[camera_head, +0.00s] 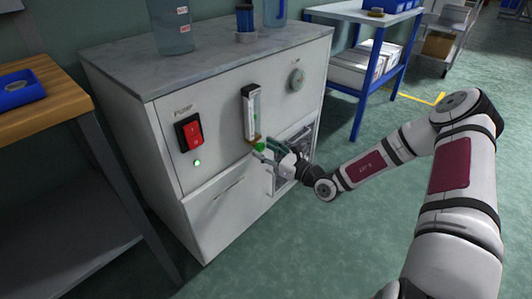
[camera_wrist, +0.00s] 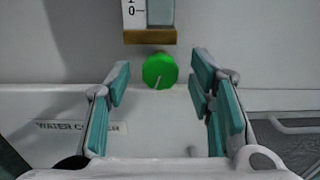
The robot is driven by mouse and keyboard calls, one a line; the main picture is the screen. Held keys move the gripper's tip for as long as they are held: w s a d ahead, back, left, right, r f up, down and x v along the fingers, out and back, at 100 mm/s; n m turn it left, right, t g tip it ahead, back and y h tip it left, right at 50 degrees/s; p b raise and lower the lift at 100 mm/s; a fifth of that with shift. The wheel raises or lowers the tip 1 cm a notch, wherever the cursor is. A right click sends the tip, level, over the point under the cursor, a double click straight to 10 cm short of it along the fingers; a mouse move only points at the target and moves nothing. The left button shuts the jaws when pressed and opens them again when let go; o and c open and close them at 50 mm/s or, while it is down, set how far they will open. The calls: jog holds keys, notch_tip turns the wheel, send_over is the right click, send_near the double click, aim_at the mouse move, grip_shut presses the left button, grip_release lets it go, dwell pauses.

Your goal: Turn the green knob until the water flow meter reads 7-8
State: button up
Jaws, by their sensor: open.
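The green knob (camera_wrist: 159,71) sits on the cabinet front, just under the water flow meter. The flow meter (camera_head: 251,112) is an upright clear tube on a white scale with a brass base. In the wrist view only its bottom (camera_wrist: 150,14) shows, with the 0 mark; the reading cannot be made out. My gripper (camera_wrist: 160,82) is open, its teal fingers either side of the knob and apart from it. It also shows in the head view (camera_head: 264,152).
The white cabinet (camera_head: 228,203) carries a red power switch (camera_head: 193,134) with a lit green lamp (camera_head: 197,162), and a round gauge (camera_head: 297,79). Bottles stand on its top. A wooden-topped bench (camera_head: 40,113) is at left, a blue-framed shelf (camera_head: 362,92) at right.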

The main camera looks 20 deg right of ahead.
jog(key=shift+w, duration=0.1)
jog(key=c, duration=1.2)
jog(key=shift+o, duration=0.2)
